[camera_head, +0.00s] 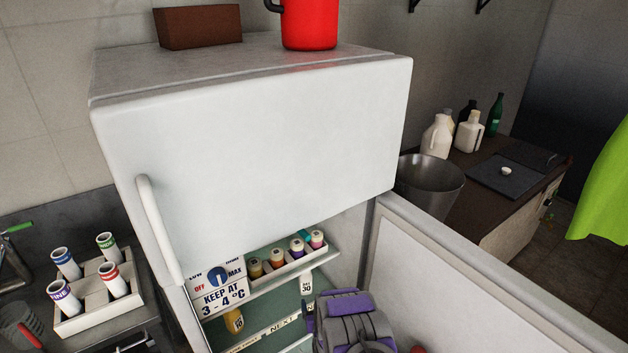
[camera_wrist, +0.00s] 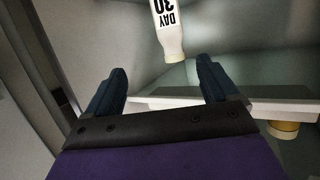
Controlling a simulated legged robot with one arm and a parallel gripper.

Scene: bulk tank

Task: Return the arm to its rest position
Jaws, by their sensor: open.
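My gripper (camera_wrist: 160,92) shows in the wrist view with its two dark fingers spread apart and nothing between them. Beyond the fingertips, a white bottle (camera_wrist: 170,38) labelled "DAY 30" appears upside down in the picture. In the head view, my purple and grey arm (camera_head: 348,318) reaches into the lower compartment of the white fridge (camera_head: 250,140). The "DAY 30" bottle (camera_head: 306,284) stands just beyond it, by the shelf edge. The fingers are hidden from the head camera.
The fridge's lower door (camera_head: 455,285) stands open to the right of my arm. A rack of vials (camera_head: 285,262) and a dial panel (camera_head: 222,290) are inside. A tube rack (camera_head: 98,300) sits at left. A metal bucket (camera_head: 430,180) and several bottles stand at right.

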